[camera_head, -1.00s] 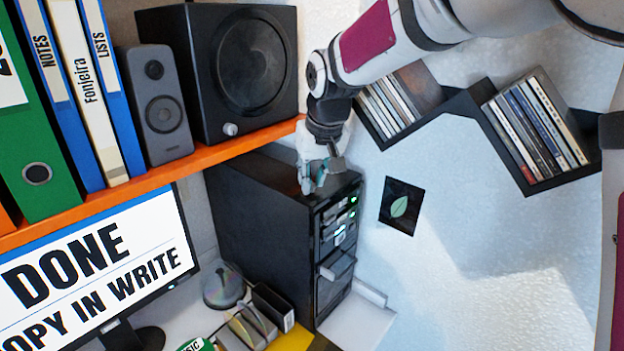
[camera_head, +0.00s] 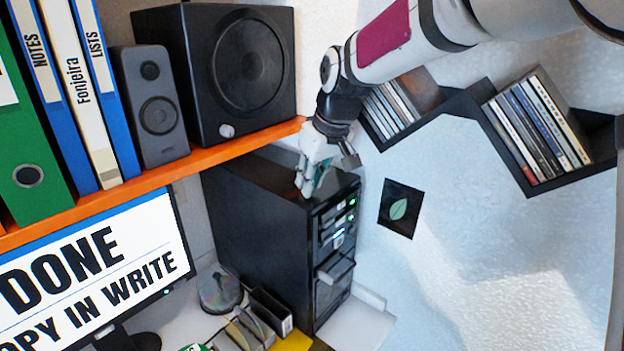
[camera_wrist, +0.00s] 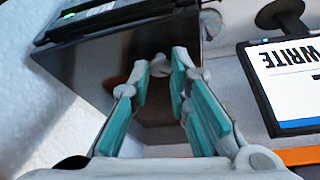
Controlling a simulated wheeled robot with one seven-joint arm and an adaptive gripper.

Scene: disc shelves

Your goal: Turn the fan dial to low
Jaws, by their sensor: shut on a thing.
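The black tower case (camera_head: 255,215) stands below the orange shelf, with green lights and slots on its front. My gripper (camera_head: 308,186) points down at the top of the case, near its front edge. In the wrist view, my gripper (camera_wrist: 160,85) has its teal-padded fingers around a small light-grey round knob (camera_wrist: 159,66) on the glossy dark top, which looks like the fan dial. The fingers are shut on it. Its markings cannot be read, and in the head view my fingers hide it.
The orange shelf (camera_head: 200,163) with a large speaker (camera_head: 240,70) is close on the left of my gripper. A monitor (camera_head: 95,262) stands below. Wall racks with disc cases (camera_head: 535,130) are at the right.

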